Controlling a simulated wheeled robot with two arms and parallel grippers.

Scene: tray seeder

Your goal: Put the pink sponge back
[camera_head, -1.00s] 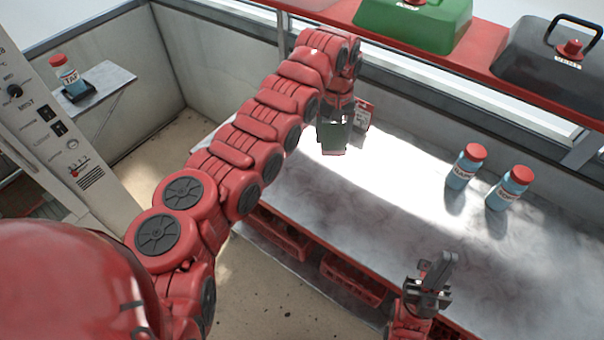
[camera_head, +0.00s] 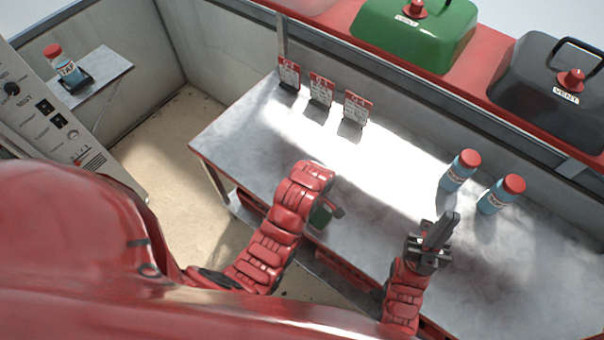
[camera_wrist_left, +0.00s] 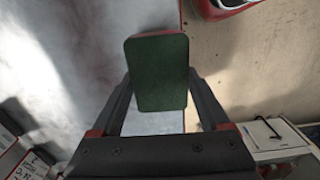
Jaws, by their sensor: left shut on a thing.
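The sponge (camera_wrist_left: 157,75) is held between the two fingers of my left gripper (camera_wrist_left: 160,100), seen in the left wrist view. Its dark green face is towards the camera, and a thin pinkish-red edge shows at its top. In the head view the left gripper (camera_head: 328,212) is over the bench's front edge, and part of the green face (camera_head: 320,215) shows below the wrist. My right gripper (camera_head: 432,243) is over the front part of the bench, its dark fingers pointing up; I cannot tell whether they are apart.
Three red-topped cards (camera_head: 320,90) stand at the back left of the bench (camera_head: 240,135). Two blue bottles (camera_head: 460,172) with red caps stand at the right. A green vent lid (camera_head: 425,40) and a black one (camera_head: 545,95) sit on the red shelf. The bench's middle is clear.

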